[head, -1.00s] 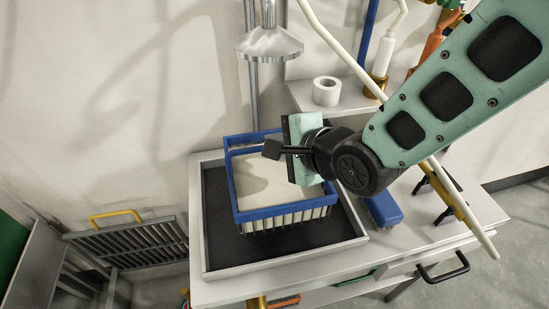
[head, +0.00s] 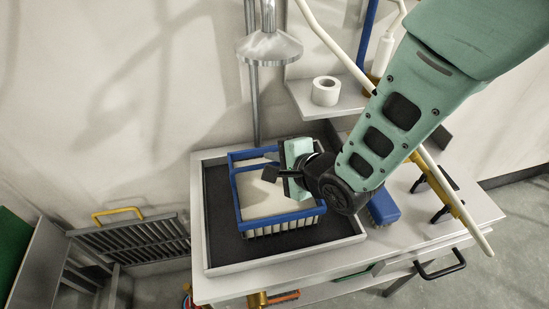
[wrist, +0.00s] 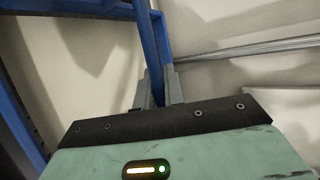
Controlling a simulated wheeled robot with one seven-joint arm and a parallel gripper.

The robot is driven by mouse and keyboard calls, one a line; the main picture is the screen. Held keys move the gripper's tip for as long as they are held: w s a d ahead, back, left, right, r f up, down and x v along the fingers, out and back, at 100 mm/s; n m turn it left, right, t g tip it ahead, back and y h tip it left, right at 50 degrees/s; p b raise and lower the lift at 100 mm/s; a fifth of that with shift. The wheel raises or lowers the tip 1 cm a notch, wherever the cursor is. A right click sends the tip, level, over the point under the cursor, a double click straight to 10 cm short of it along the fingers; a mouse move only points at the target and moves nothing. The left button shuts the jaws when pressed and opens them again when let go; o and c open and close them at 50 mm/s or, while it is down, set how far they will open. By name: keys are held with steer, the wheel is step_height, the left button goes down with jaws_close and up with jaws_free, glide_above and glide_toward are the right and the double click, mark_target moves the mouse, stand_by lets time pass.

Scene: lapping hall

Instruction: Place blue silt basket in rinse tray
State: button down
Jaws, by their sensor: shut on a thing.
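The blue silt basket (head: 285,219) has a blue rim and handle, ribbed sides and a pale inside. It is upright inside the outline of the rinse tray (head: 207,262), a pale-rimmed tray with a dark floor. I cannot tell whether its base touches the floor. My gripper (head: 268,173) is above the basket, shut on its blue handle. In the wrist view the grey fingertips (wrist: 158,88) close around a blue bar (wrist: 149,45). My gripper hides part of the basket's right side.
A shower head (head: 269,46) hangs above the tray's back. A shelf with a white roll (head: 325,91) is behind right. A blue brush (head: 383,208) lies right of the tray. A slatted grey rack (head: 130,243) stands to the left.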

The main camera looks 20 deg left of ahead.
steer(key=shift+w+a, duration=0.1)
steer(key=shift+w, duration=0.05)
steer(key=shift+f, duration=0.15)
steer(key=c, duration=1.5)
jaws_free()
steer(key=b+v, duration=0.1)
steer(key=v, duration=1.1)
